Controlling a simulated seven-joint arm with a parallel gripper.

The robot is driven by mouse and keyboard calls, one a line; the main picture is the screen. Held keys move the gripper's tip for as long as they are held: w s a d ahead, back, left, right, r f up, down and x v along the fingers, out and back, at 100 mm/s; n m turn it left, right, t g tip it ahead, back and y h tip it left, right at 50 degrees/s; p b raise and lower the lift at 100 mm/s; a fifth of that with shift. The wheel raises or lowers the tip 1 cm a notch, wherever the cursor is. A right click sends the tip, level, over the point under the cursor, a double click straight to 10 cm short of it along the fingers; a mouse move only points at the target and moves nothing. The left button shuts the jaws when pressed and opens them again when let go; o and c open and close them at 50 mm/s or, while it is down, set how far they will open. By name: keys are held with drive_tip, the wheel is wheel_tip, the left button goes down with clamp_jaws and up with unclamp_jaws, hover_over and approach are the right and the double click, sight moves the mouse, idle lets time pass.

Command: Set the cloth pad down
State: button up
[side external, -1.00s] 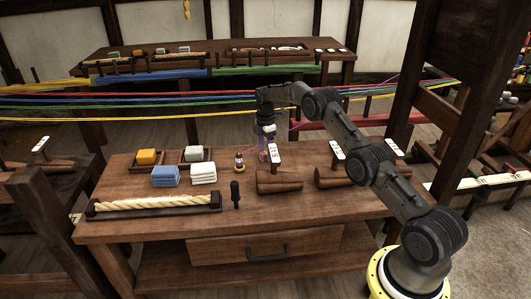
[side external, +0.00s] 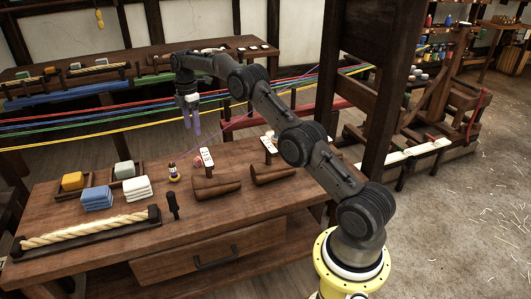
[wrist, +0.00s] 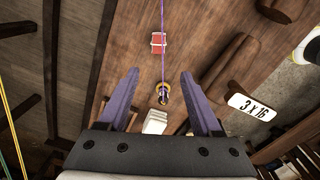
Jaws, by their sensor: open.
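My gripper (side external: 190,122) is open, with nothing seen between its purple fingers, and hangs above the back of the bench. Its fingers also show in the wrist view (wrist: 161,85). A small red bundle with pale bands (wrist: 158,42) lies on the bench; it shows as a pinkish spot beside a white tag in the side view (side external: 197,161). I cannot tell if it is the cloth pad. A folded blue cloth stack (side external: 97,198) and a folded white cloth stack (side external: 137,188) lie on the bench at left, apart from my gripper.
A small bobbin (side external: 173,173) stands between the white stack and the red bundle. Coloured ropes (side external: 110,114) run behind.

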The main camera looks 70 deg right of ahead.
drive_tip(key=s+a+r+m+t, duration=0.1)
drive_tip(key=s+a+r+m, duration=0.2)
drive_tip(key=s+a+r, duration=0.6)
drive_tip(key=s+a+r+m+t, duration=0.25)
drive_tip(key=s+a+r, duration=0.45)
drive_tip(key=r, duration=0.4)
drive_tip(key=s+a+f+m, duration=0.2)
drive_tip(key=s, duration=0.6)
drive_tip(key=s+a+f+m+t, duration=0.1)
drive_tip(key=s+a+f+m, duration=0.1)
drive_tip(key=s, duration=0.7)
drive_tip(key=s+a+f+m+t, duration=0.1)
drive_tip(key=s+a+f+m, duration=0.1)
drive_tip(key=s, duration=0.6)
drive_tip(key=shift+s+a+f+m, duration=0.35)
drive_tip(key=shift+a+m, duration=0.4)
drive_tip(key=shift+a, duration=0.25)
